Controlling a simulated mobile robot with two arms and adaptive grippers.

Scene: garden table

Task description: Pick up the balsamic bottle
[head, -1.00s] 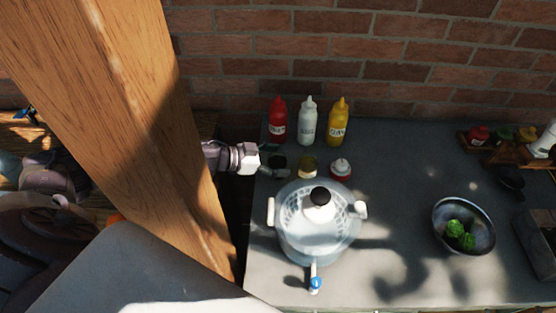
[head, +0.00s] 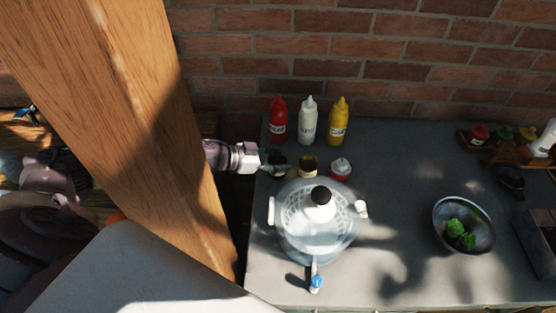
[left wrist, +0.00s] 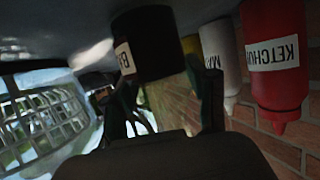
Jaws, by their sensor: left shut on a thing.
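The balsamic bottle is dark, with a white label that starts with "B"; it stands out in the left wrist view (left wrist: 150,45), where the picture is upside down. In the head view the bottle (head: 278,158) is small and partly hidden by my gripper, at the counter's left side. My left gripper (head: 268,158) reaches in from the left and is shut on the bottle, one finger on each side in the left wrist view (left wrist: 168,98). I cannot tell whether the bottle is clear of the counter. My right gripper is not in view.
Ketchup (head: 278,121), a white bottle (head: 308,121) and mustard (head: 339,122) stand behind. A jar (head: 308,168) and a red-white container (head: 340,169) are right of the gripper. A lidded pot (head: 318,245) stands in front; a bowl (head: 464,245) is right. A wooden post (head: 130,110) blocks the left.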

